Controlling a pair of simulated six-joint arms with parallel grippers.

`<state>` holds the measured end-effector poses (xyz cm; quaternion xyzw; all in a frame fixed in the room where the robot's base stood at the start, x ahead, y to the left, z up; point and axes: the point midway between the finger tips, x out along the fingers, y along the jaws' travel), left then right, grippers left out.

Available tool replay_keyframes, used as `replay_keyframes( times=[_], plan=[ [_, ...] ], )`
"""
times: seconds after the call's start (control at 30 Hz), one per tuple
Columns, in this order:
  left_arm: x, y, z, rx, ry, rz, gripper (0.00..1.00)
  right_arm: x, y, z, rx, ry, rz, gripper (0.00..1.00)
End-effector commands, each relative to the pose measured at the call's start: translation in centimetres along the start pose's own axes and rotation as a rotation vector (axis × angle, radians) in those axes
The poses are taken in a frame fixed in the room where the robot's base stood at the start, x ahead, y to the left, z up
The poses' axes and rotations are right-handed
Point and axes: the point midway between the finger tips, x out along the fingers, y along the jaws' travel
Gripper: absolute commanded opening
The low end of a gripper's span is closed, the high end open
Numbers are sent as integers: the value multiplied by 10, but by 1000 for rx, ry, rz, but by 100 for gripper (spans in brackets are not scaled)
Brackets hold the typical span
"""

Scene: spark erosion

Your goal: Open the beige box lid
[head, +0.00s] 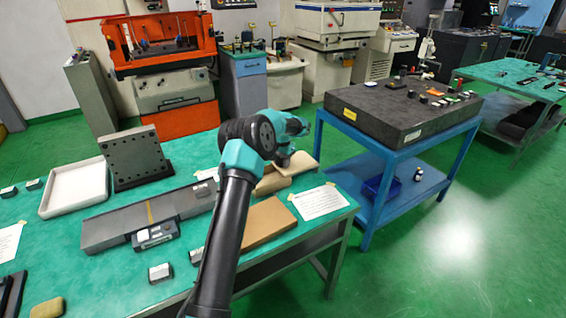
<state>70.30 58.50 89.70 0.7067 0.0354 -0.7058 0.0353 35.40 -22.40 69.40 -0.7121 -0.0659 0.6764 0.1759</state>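The beige box (270,186) is on the green table, near its far right edge. A lighter beige panel (302,160) shows at its right, perhaps its lid; I cannot tell whether it is raised or lies flat. My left arm reaches up from the bottom of the view and bends over the box. My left gripper (283,160) is at the box, pointing down. The arm partly hides the box, and the fingertips are too small to tell whether they are open or touch it. My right gripper is not in view.
A flat brown board (268,222) and a paper sheet (319,201) lie nearer on the table. A long grey plate (150,217), a white tray (75,188) and a drilled dark plate (135,157) are to the left. A blue stand with a dark slab (402,112) is at right.

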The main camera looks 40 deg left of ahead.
Motion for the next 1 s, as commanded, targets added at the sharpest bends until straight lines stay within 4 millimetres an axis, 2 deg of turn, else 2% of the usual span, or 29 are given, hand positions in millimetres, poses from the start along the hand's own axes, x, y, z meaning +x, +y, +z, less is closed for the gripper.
replay_keyframes(
  times=[0.03,0.13,0.4,0.57,0.77,1.0],
  plan=[
    [0,0,0,0,0,0,42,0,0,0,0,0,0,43],
    [0,0,0,0,-1,0,52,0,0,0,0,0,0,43],
    [-1,0,0,1,-1,0,52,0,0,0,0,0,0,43],
    [-10,0,0,0,1,0,52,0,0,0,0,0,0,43],
    [-38,0,0,0,2,0,52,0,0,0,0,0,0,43],
    [-84,0,0,0,3,-1,52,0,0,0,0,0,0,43]
  ],
)
